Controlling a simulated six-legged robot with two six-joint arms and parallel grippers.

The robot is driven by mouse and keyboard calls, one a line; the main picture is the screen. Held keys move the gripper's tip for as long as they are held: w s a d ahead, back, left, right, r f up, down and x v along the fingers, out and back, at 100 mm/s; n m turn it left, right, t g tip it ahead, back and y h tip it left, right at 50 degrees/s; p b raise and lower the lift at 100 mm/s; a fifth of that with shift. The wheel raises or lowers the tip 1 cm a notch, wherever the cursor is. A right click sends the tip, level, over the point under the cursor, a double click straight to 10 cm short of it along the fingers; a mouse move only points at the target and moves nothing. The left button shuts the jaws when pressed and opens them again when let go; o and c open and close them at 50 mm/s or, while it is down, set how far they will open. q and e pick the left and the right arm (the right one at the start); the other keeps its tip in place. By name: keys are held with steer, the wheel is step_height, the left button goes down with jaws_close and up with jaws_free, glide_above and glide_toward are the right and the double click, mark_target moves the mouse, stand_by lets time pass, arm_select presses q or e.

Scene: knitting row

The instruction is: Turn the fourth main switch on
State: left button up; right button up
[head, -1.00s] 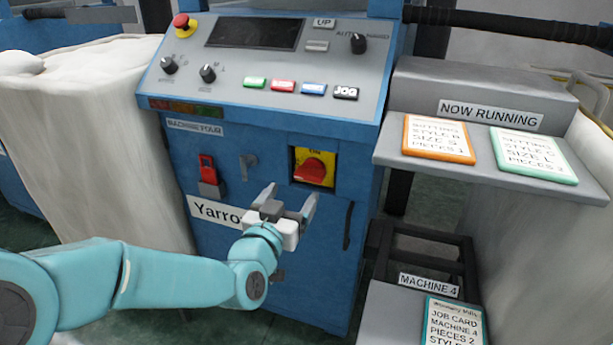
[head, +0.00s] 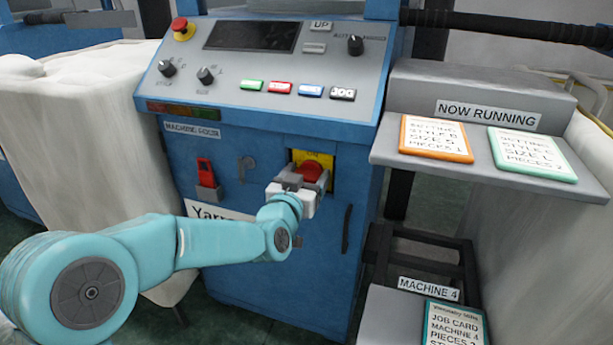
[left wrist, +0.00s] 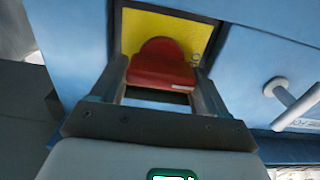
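The main switch is a red rotary handle (head: 312,171) on a yellow plate (head: 325,160), on the front of the blue machine four cabinet (head: 290,255). In the left wrist view the red handle (left wrist: 162,66) stands between my two fingers, with the yellow plate (left wrist: 195,38) behind it. My left gripper (head: 305,178) is at the switch, its fingers on either side of the handle. In the left wrist view the gripper (left wrist: 158,88) looks open; firm contact with the handle cannot be made out. The gripper hides the lower part of the switch. My right gripper is not in view.
A red padlock-like piece (head: 206,172) and a small grey hook (head: 246,168) are left of the switch. The control panel (head: 225,80) juts out above. A grey shelf (head: 480,168) with cards stands to the right, a pale sack (head: 75,130) to the left.

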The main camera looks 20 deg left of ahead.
arm_select(q)
steer(key=shift+m, duration=0.3)
steer(key=m, duration=0.3)
steer(key=shift+d+m+p, duration=0.15)
steer(key=shift+m+p, duration=0.15)
steer(key=shift+p, duration=0.1)
steer(key=m, duration=0.4)
steer(key=shift+d+p, duration=0.1)
steer(key=shift+p, duration=0.3)
steer(key=m+p, duration=0.1)
steer(key=m, duration=0.4)
steer(key=shift+d+f, duration=0.1)
steer(key=shift+f, duration=0.05)
steer(key=m, duration=0.4)
steer(key=shift+f+m+p, duration=0.2)
steer(key=shift+m+p, duration=0.1)
steer(key=o, duration=0.7)
